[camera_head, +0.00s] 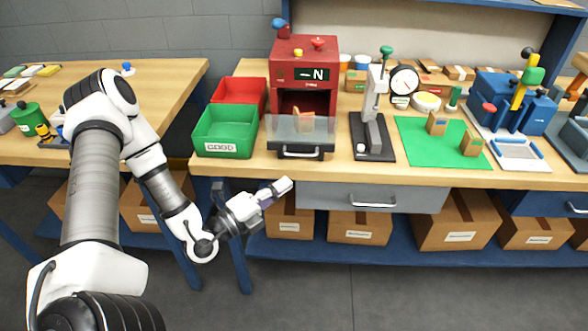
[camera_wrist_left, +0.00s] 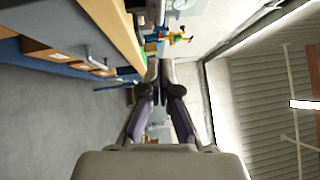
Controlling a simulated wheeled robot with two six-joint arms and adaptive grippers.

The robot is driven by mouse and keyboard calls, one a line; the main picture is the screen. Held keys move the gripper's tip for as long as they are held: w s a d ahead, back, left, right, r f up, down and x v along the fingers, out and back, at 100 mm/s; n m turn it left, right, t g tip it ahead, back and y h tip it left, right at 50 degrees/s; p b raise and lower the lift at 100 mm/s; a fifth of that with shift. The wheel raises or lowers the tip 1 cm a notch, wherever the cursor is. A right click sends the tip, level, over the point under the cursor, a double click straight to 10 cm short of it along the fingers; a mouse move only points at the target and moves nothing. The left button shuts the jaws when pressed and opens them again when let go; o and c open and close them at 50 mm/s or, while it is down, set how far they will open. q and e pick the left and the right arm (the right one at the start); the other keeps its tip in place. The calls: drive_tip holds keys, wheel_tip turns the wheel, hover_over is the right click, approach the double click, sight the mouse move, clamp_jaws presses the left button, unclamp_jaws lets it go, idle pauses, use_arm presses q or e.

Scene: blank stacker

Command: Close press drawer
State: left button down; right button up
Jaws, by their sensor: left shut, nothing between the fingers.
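The red press (camera_head: 305,62) stands at the back of the bench, with a display reading "N". Its drawer (camera_head: 300,130) sticks out at the front toward the bench edge, with a see-through panel and a black handle (camera_head: 300,152). A small wooden piece (camera_head: 304,117) shows behind the panel. My left gripper (camera_head: 284,185) is shut and empty, in front of the bench edge, below and a little left of the handle, apart from it. Its closed fingers (camera_wrist_left: 159,82) also show in the left wrist view. My right gripper is not in view.
Green bin (camera_head: 226,132) and red bin (camera_head: 240,92) stand left of the press. A black-based stand (camera_head: 372,140) is close on its right. A grey bench drawer (camera_head: 372,197) lies below the bench top, over several cardboard boxes. The floor in front is clear.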

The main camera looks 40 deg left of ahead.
sight(307, 156)
use_arm(q)
drive_tip(key=w, duration=0.2)
drive_tip(key=w+p, duration=0.1)
drive_tip(key=w, duration=0.1)
drive_tip(key=w+a+r, duration=0.1)
drive_tip(key=w, duration=0.1)
drive_tip(key=shift+r, duration=0.1)
drive_tip(key=shift+w+a+p, duration=0.1)
drive_tip(key=shift+a+p, duration=0.05)
drive_tip(key=shift+p, duration=0.15)
drive_tip(key=shift+w+a, duration=0.1)
drive_tip(key=shift+w, duration=0.1)
